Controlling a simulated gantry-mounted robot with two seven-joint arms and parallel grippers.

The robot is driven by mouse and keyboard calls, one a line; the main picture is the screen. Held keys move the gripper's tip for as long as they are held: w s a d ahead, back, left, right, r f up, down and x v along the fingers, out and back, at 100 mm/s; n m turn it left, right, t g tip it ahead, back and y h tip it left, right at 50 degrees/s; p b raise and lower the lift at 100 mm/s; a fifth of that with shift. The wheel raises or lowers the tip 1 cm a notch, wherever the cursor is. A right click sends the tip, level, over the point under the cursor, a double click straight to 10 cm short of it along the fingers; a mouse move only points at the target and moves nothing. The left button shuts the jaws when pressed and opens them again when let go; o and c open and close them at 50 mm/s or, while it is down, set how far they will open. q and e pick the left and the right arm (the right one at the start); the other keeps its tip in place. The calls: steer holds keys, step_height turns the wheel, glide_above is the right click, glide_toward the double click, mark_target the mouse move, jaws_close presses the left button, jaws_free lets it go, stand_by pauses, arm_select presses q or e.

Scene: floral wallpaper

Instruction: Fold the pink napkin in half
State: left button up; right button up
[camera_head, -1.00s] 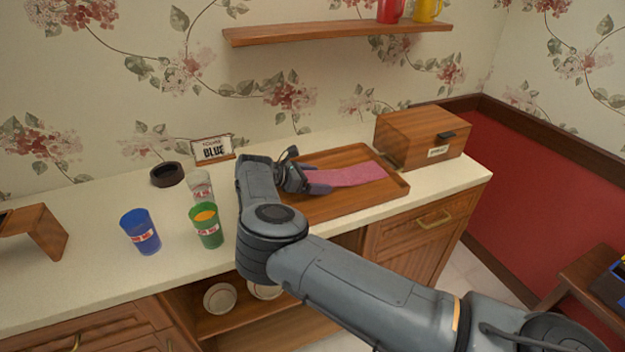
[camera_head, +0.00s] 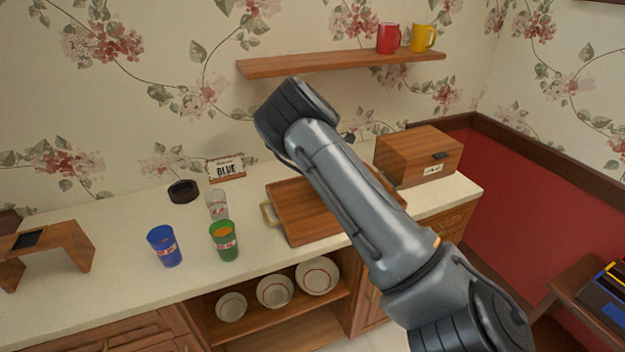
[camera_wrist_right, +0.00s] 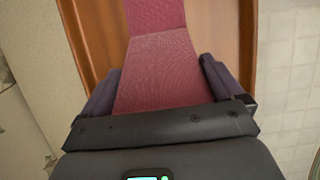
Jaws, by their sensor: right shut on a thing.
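The pink napkin (camera_wrist_right: 165,70) shows in the right wrist view, running away from my right gripper (camera_wrist_right: 160,92) over the brown wooden tray (camera_wrist_right: 98,30). A bend or edge crosses it near the top of that view. My right gripper's dark fingers lie at the napkin's two sides, and it is shut on the napkin's near end. In the head view my right arm covers the napkin and the gripper; part of the tray (camera_head: 290,215) shows left of the arm. My left gripper is not in view.
A wooden box (camera_head: 415,158) stands right of the tray. A green cup (camera_head: 224,242), a blue cup (camera_head: 164,247) and a clear glass (camera_head: 217,205) stand to its left. A small sign (camera_head: 225,168) stands behind. A shelf with mugs (camera_head: 340,62) hangs above.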

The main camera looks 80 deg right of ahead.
steer(key=s+d+r+t+y+p, duration=0.1)
steer(key=p, duration=0.1)
steer(key=s+d+r+t+y+p, duration=0.1)
steer(key=s+t+p, duration=0.1)
steer(key=shift+s+d+t+y+p, duration=0.2)
steer(key=shift+s+t+y+p, duration=0.1)
steer(key=shift+t+y, duration=0.15)
steer(key=shift+s+d+p, duration=0.5)
steer(key=shift+s+p, duration=0.05)
steer(key=shift+s, duration=0.1)
steer(key=shift+s+d+f, duration=0.15)
steer(key=shift+s+d, duration=0.25)
steer(key=shift+s, duration=0.15)
steer(key=shift+s+d+f, duration=0.15)
steer(key=shift+s+d, duration=0.2)
steer(key=shift+s, duration=0.15)
